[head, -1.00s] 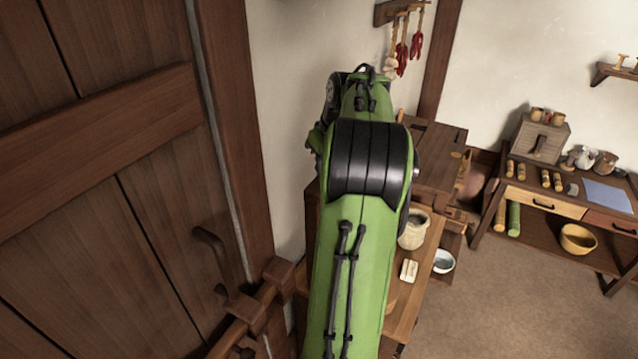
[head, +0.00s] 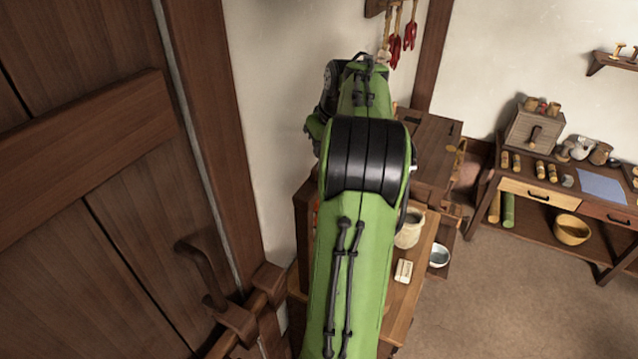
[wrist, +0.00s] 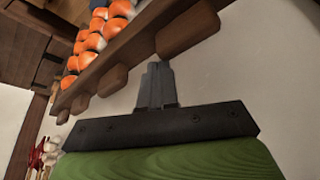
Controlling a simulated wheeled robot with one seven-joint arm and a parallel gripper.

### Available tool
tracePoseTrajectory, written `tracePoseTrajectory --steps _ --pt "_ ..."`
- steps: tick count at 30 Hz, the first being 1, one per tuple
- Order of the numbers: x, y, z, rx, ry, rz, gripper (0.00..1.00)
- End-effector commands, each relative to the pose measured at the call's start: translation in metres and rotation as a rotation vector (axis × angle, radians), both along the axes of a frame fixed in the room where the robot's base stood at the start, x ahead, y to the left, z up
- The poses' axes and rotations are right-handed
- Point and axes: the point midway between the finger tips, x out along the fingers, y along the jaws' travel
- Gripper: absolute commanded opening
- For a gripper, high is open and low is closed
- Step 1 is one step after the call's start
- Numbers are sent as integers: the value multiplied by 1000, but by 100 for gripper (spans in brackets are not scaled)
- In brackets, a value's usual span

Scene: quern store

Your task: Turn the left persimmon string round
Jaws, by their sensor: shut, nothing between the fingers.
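Orange persimmons (wrist: 92,42) hang in strings beyond a wooden rail (wrist: 125,45) in the upper left of the wrist view. The strings overlap, and I cannot tell which is the left one. Dark and whitish parts show among the fruit. My gripper (wrist: 158,70) is shut and empty, its tips close to the rail's pegs and apart from the persimmons. In the head view my green arm hides the gripper and nearly all of the strings.
Wooden pegs (wrist: 187,36) stick out along the rail. In the head view, a wooden door (head: 80,200) stands at left. A bench holds a jar (head: 409,230). A side table (head: 560,205) stands at right, and red peppers (head: 409,36) hang at the back. The floor between is clear.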

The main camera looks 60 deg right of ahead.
Motion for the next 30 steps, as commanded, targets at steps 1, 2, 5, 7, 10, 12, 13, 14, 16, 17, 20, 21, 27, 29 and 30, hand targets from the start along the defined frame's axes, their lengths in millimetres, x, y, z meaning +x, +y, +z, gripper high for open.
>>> tracePoseTrajectory --steps 1,2,5,7,10,12,13,14,16,17,20,21,27,29,30 --pt "0 0 3 0 -1 0 0" --pt "0 1 5 0 -1 1 0" --pt "1 3 11 2 -2 5 0" --pt "2 4 16 2 -1 8 0" --pt "3 5 21 3 -1 10 0" --pt "3 6 25 4 0 10 0" --pt "3 6 27 3 -1 10 0" --pt "3 6 29 4 -2 10 0" --pt "4 7 33 4 -1 13 0" --pt "4 7 34 4 -1 12 0" --pt "3 8 38 5 0 12 0" --pt "3 8 39 5 0 12 0" --pt "4 9 40 5 0 13 0" --pt "4 9 40 6 0 13 0" --pt "4 9 40 6 0 13 0"
